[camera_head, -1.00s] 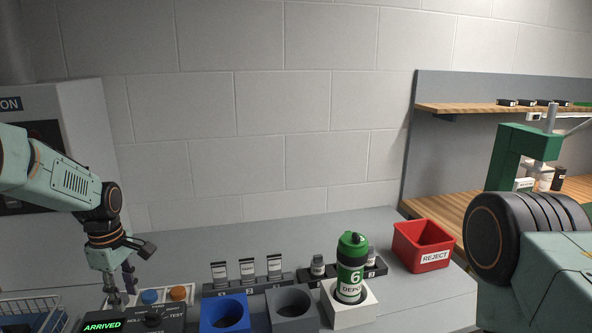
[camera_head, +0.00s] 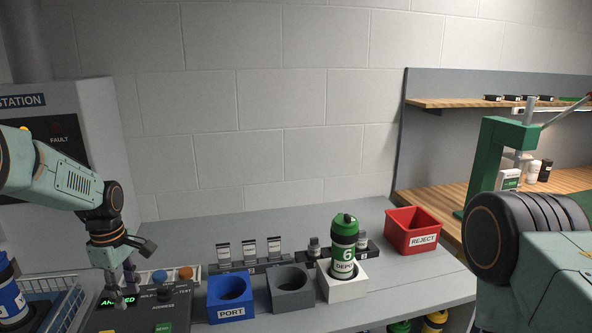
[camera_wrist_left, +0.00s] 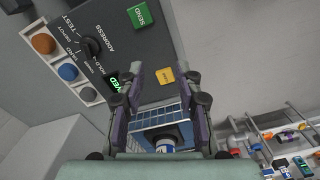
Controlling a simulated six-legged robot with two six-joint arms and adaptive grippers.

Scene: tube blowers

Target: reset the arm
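My left gripper (camera_head: 128,290) hangs fingers-down over the dark control box (camera_head: 140,318) at the lower left, partly covering its lit green display. In the left wrist view the two fingers of the left gripper (camera_wrist_left: 160,85) stand apart with nothing between them. The box's green SEND button (camera_wrist_left: 140,15), yellow button (camera_wrist_left: 165,75) and black dial (camera_wrist_left: 91,46) show beyond the fingers. My right arm comes in at the right edge of the head view; its gripper is out of view.
A blue PORT holder (camera_head: 231,298) and an empty grey holder (camera_head: 291,290) stand on the bench. A red REJECT bin (camera_head: 412,231) is behind right. A wire basket (camera_head: 55,305) is at lower left.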

